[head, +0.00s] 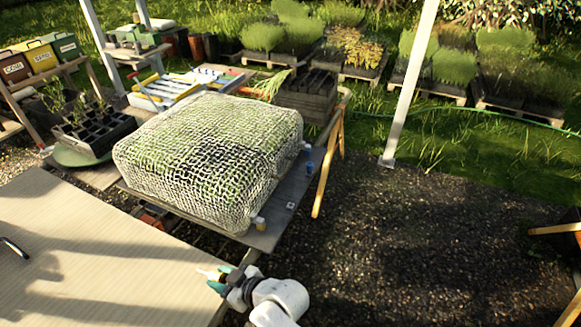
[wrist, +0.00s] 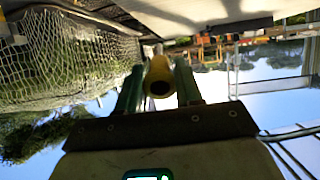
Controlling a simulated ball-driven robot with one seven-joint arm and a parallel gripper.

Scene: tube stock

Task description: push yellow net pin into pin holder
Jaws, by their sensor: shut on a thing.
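My gripper (head: 213,275) is shut on the yellow net pin (wrist: 159,77), which shows between the two green fingers in the wrist view with its dark, hollow-looking end towards the camera. In the head view the gripper is over the right edge of the pale near table, and the pin is too small there to make out well. A white net (head: 205,150) covers a big green block on the dark bench beyond the gripper. A small pale cylinder (head: 260,224) is at the net's near corner; I cannot tell whether it is a pin holder.
The pale table (head: 90,250) is nearly bare. A small white piece (head: 290,205) and a blue one (head: 309,166) are on the bench's right edge. A wooden leg (head: 329,165) and a white post (head: 410,80) stand to the right. Dark gravel (head: 420,230) lies open there.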

